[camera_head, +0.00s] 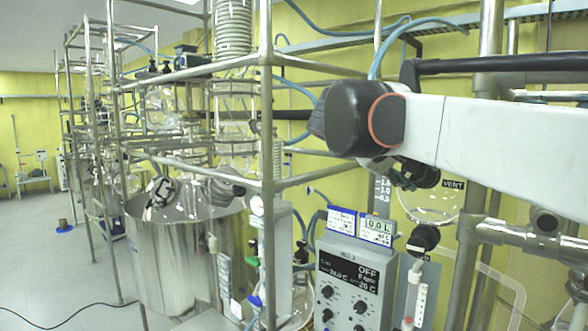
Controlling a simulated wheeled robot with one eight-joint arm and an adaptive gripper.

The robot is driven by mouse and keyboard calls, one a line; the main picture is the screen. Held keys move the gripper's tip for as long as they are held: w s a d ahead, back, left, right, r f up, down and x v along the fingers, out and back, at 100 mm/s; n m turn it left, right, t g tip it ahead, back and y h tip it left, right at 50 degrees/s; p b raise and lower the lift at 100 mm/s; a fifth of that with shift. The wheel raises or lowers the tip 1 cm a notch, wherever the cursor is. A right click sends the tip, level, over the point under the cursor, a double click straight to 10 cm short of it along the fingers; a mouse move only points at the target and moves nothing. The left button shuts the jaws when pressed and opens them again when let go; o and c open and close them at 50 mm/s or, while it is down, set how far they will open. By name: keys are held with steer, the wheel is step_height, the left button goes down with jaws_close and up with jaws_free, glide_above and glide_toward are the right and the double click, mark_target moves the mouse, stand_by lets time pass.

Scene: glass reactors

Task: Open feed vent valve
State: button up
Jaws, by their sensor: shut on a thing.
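My white arm reaches in from the right and ends in a dark wrist joint with an orange ring. Below it, partly hidden by the arm, my dark gripper (404,174) is shut on the dark knob of the feed vent valve (428,178). The fingertips are small and dark, so the exact grip is hard to make out. A VENT label (453,184) is just right of the knob, above a round glass vessel (428,208). How far the valve is turned cannot be told.
A control box (345,285) with dials and a display stands below my gripper. A black-capped fitting (424,238) is right of it. Steel frame poles (267,160) and a large steel vessel (185,250) are to the left. Open floor (45,270) lies at far left.

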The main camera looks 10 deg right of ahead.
steer(key=shift+f+n+b, duration=0.1)
steer(key=shift+n+b, duration=0.2)
steer(key=shift+n, duration=0.7)
steer(key=shift+h, duration=0.3)
steer(key=o, duration=1.1)
steer(key=shift+v, duration=6.05)
steer(key=shift+w, duration=0.1)
